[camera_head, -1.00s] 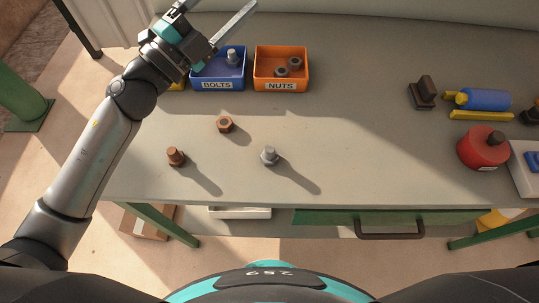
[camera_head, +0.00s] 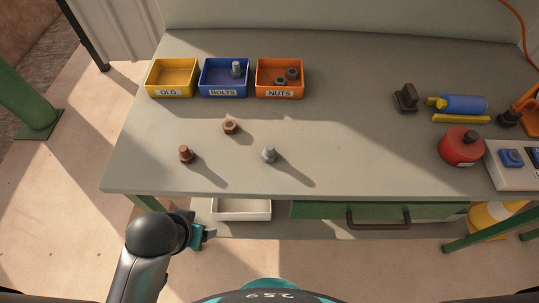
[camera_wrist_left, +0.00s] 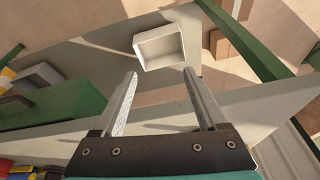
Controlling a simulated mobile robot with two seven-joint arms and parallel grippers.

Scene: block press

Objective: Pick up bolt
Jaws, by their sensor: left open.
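A grey bolt (camera_head: 269,154) stands upright on the bench near its front edge. A rusty bolt (camera_head: 186,155) stands to its left, and a rusty nut (camera_head: 230,127) lies behind and between them. Another grey bolt (camera_head: 236,69) is in the blue BOLTS bin (camera_head: 223,91). My left gripper (camera_head: 199,236) is low in front of the bench, below the top, with its fingers not clear in the head view. In the left wrist view, the gripper (camera_wrist_left: 160,75) is open and empty, fingers apart, facing a white tray (camera_wrist_left: 172,62). My right gripper is not in view.
The white tray (camera_head: 241,216) sits on the lower shelf, left of a green drawer (camera_head: 320,210). A yellow OLD bin (camera_head: 168,92) and orange NUTS bin (camera_head: 279,93) flank the blue bin. A red can (camera_head: 460,150) stands right.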

